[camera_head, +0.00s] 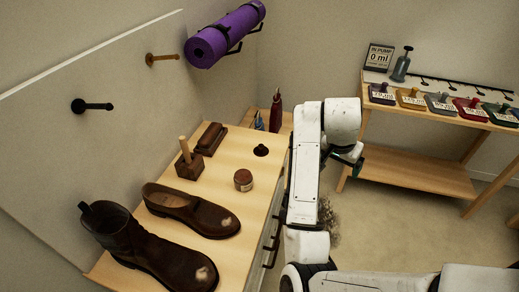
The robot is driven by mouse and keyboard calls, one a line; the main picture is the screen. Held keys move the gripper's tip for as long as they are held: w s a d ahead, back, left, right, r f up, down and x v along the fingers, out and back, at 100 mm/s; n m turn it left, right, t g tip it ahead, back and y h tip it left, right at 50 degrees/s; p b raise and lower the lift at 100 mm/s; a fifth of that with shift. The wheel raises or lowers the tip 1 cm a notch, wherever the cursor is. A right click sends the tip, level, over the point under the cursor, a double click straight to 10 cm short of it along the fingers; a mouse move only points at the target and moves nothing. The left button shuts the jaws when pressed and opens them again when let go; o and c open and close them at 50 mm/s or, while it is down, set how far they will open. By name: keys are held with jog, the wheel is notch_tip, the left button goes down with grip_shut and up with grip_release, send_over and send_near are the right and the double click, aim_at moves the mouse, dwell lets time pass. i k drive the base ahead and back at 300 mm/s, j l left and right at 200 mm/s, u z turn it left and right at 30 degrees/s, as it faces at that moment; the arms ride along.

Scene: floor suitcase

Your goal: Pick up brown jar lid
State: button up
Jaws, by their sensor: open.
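A small jar (243,180) with a reddish-brown top stands on the wooden cabinet top. A dark brown round piece with a raised knob (261,150) lies just behind it, apart from the jar; it looks like the jar lid, though it is small and dark. My gripper (350,158) shows as dark parts at the end of my white arm, right of the cabinet and over the floor. It is open and well apart from the jar and the lid. My arm partly hides it.
The cabinet top (222,243) also holds a brown boot (150,248), a low shoe (190,210), a block with an upright handle (189,164) and a brush (211,138). A purple roll (225,35) hangs on the wall. A shelf table (420,172) stands right.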

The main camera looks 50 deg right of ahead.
aim_at(261, 150)
jog(key=i, duration=1)
